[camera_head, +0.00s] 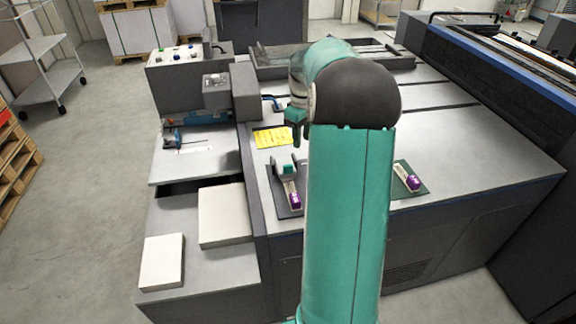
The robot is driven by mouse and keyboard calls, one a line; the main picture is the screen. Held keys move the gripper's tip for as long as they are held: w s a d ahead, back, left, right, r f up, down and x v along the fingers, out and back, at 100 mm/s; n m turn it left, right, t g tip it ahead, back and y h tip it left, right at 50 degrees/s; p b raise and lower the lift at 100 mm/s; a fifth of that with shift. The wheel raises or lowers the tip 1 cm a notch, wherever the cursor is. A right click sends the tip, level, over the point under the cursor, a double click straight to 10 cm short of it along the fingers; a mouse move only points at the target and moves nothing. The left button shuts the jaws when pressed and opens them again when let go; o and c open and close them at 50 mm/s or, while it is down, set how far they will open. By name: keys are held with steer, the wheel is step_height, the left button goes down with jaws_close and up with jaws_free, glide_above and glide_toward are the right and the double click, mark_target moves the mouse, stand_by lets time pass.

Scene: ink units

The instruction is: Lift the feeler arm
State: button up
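I cannot tell for sure which part is the feeler arm. One candidate is a small pale lever (289,187) with a purple end, on a dark plate left of my arm, with a green block at its far end. A similar purple-ended lever (409,179) lies on a green plate to the right, partly hidden by my arm. A thin dark rod with a blue mount (173,140) sits on the left shelf. My teal gripper (296,135) hangs over the machine top, beyond the left lever in the picture. Its fingertips are too small and overlapped to judge.
A yellow note (272,137) lies left of my gripper. A dark upright housing (246,92) and a button box (187,70) stand behind left. Two pale stacks (162,261) (223,215) lie front left.

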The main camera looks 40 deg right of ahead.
mark_target(288, 165)
steer(key=w+a+r+n, duration=0.15)
steer(key=w+n, duration=0.25)
steer(key=n, duration=0.6)
steer(key=f, duration=0.9)
steer(key=s+a+f, duration=0.1)
steer(key=f, duration=0.3)
steer(key=shift+f, duration=0.4)
jaws_close()
